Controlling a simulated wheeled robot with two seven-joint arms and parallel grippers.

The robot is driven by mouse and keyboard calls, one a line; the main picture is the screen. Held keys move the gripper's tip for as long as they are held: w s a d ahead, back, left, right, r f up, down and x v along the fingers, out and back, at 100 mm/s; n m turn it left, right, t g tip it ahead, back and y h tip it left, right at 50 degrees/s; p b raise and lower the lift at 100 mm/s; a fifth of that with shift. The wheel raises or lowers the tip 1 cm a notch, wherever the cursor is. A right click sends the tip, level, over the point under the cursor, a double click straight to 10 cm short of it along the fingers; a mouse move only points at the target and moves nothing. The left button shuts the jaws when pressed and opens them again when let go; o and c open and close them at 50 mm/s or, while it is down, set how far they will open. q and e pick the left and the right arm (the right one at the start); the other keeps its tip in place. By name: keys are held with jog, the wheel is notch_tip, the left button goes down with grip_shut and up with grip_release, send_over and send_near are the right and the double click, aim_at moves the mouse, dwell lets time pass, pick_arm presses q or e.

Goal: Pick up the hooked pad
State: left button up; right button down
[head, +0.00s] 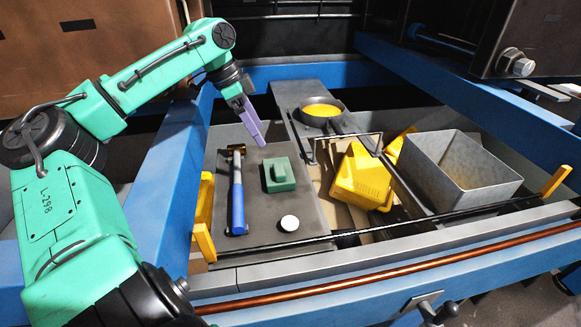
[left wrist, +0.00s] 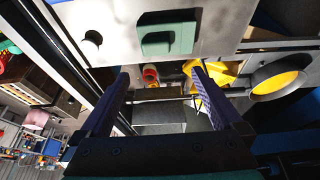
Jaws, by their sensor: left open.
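The green pad (head: 279,175), a flat block with a raised block-like part on top, lies on the grey tabletop; I take it for the hooked pad, though no clear hook shows. It also shows at the top of the left wrist view (left wrist: 167,40). My left gripper (head: 259,137), with purple fingers, hangs in the air behind the pad and slightly left of it in the head view, apart from it. In the left wrist view its two fingers (left wrist: 160,78) are spread, with nothing held between them. My right gripper is in neither view.
A hammer (head: 237,195) with a blue handle lies left of the pad. A white disc (head: 289,223) is in front. A pan (head: 322,111) with yellow contents is behind right. Blue beams (head: 172,165) frame the area.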

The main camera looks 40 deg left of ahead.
pick_arm(q)
send_near(279, 168)
jog(key=f, duration=0.2)
jog(key=shift+d+f, duration=0.4)
jog(key=x, duration=0.1)
jog(key=p+x, duration=0.1)
jog(key=x, duration=0.3)
jog(key=shift+w+a, duration=0.1)
jog(key=shift+w, duration=0.25)
jog(key=shift+w+f, duration=0.1)
jog(key=shift+f, duration=0.25)
jog(key=c, duration=1.2)
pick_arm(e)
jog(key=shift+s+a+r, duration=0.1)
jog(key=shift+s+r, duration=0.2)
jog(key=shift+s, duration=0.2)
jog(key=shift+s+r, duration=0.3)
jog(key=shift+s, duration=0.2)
